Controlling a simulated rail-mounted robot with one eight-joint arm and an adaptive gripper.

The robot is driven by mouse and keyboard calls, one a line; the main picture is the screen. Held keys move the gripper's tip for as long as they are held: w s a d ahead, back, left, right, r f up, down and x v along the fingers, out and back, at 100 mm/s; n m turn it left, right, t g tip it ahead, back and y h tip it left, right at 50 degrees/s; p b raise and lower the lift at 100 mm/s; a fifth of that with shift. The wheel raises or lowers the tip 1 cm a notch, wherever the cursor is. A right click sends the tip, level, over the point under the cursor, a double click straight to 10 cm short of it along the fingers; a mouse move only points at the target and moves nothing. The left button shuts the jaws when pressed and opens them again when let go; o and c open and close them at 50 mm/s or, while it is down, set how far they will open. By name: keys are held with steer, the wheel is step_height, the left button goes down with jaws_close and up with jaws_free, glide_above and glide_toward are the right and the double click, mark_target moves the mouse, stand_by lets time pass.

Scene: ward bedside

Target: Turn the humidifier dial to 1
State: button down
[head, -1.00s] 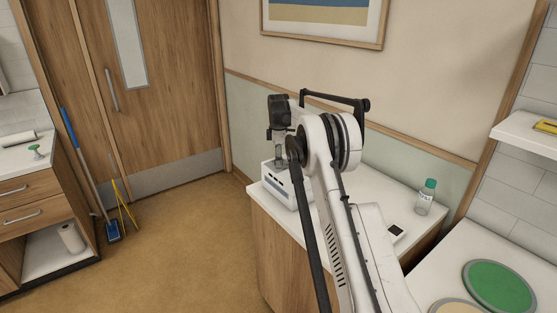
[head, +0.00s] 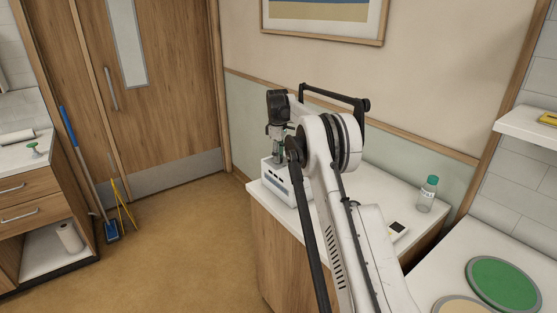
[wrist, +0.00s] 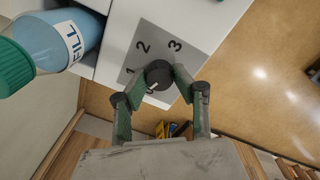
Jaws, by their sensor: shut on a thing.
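The white humidifier (head: 277,180) stands on the counter near its left end, partly hidden by my arm in the head view. In the wrist view its grey panel (wrist: 185,45) carries the numbers 1, 2 and 3. The round black dial (wrist: 158,73) sits on the panel, with a pale mark on its lower-left edge, on the side of the 1; its exact setting is hard to read. My gripper (wrist: 159,79) is shut on the dial, one green-padded finger on each side.
A bottle (wrist: 66,45) with green cap, blue content and a FILL label is close left of the panel. In the head view a green-capped bottle (head: 428,194) and a small dark-screened device (head: 397,231) are on the counter (head: 385,190). A wall lies behind; open floor is left.

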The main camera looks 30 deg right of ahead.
steer(key=m+b, duration=0.1)
steer(key=m, duration=0.2)
steer(key=shift+m, duration=0.3)
steer(key=shift+m+b, duration=0.6)
steer(key=shift+m, duration=1.4)
steer(key=c, duration=1.4)
jaws_free()
steer(key=r, duration=1.2)
steer(key=shift+a, duration=0.3)
steer(key=shift+r, duration=0.1)
